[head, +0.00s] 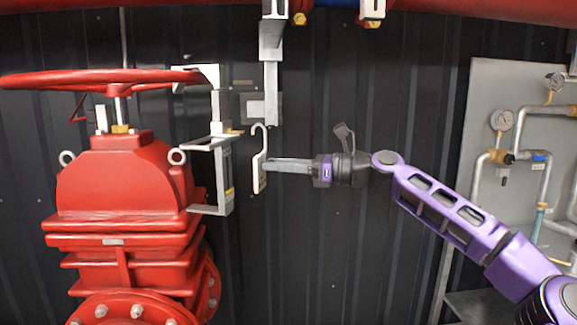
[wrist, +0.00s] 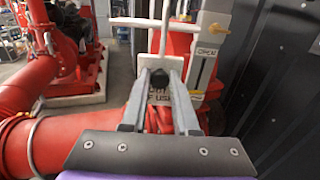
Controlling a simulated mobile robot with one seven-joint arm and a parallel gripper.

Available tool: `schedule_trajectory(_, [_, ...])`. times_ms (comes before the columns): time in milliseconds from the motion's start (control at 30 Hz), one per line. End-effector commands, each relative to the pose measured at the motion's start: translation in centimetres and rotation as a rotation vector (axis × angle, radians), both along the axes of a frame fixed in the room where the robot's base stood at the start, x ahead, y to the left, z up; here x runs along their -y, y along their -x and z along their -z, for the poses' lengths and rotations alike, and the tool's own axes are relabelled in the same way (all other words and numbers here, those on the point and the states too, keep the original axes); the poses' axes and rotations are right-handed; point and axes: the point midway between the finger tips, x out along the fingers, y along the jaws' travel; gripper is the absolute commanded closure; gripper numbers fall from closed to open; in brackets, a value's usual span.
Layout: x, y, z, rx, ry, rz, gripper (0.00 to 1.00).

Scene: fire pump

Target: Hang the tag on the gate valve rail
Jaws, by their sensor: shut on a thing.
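The tag (head: 259,175) is a pale narrow plate with an open hook at its top. It hangs upright at the tips of my gripper (head: 268,166), which is shut on it. In the wrist view the tag (wrist: 160,62) sits between the fingertips, and the top of its hook is cut off. The gate valve rail (head: 212,141) is a thin grey bar on a bracket right of the red gate valve (head: 122,185). The hook is just right of the rail, apart from it in the head view. In the wrist view the rail (wrist: 140,21) crosses behind the hook's stem.
The red handwheel (head: 60,80) spreads above the valve at left. A grey bracket (head: 270,80) hangs from the red pipe overhead, close above the hook. A gauge panel (head: 490,110) stands at right. Dark wall panels (head: 340,90) lie behind, with free room below my arm.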

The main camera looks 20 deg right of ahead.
Motion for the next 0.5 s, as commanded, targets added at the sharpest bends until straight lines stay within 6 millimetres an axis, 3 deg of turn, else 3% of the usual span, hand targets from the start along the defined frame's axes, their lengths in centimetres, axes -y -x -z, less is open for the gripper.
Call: schedule_trajectory(500, [-3.5, -2.4, 0.0, 0.001, 0.0, -0.002, 1.0])
